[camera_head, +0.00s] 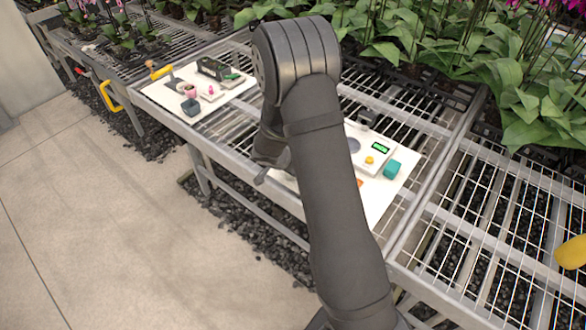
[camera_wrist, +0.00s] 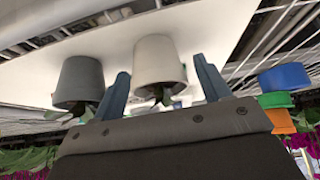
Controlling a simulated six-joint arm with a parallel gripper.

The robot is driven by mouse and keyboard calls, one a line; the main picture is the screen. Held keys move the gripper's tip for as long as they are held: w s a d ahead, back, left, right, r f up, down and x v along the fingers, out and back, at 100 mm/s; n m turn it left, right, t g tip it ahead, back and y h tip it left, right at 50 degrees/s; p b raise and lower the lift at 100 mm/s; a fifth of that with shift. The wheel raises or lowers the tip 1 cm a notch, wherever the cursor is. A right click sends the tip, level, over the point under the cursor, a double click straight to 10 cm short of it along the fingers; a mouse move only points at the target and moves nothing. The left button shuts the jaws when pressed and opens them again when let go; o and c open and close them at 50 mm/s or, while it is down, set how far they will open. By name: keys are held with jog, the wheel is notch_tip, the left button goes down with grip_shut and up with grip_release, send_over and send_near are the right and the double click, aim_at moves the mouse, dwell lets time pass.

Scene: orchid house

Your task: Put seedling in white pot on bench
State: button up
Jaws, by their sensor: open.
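In the wrist view, which looks upside down, a white pot (camera_wrist: 158,62) shows between the two fingers of my open gripper (camera_wrist: 160,70). Whether the fingers reach around it or stop short of it, I cannot tell. A little green leaf (camera_wrist: 161,98) shows at its rim. A grey pot (camera_wrist: 80,80), also with leaves at its rim, is just left of the left finger. In the head view my arm hides the gripper and these pots. The slatted metal bench (camera_head: 425,135) carries a white board (camera_head: 395,192), partly behind my arm.
Blue (camera_wrist: 284,78), green and orange (camera_wrist: 281,120) items are right of my gripper in the wrist view. A second white board (camera_head: 222,103) holds small pots (camera_head: 190,106) and tools. Leafy plants (camera_head: 420,40) crowd the bench's back. A teal block (camera_head: 392,169) is right of my arm.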

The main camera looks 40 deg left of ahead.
jog(key=v, duration=1.1)
jog(key=shift+r, duration=0.25)
jog(key=x, duration=1.2)
jog(key=shift+s+f, duration=0.1)
jog(key=shift+f, duration=0.05)
jog(key=shift+r, duration=0.95)
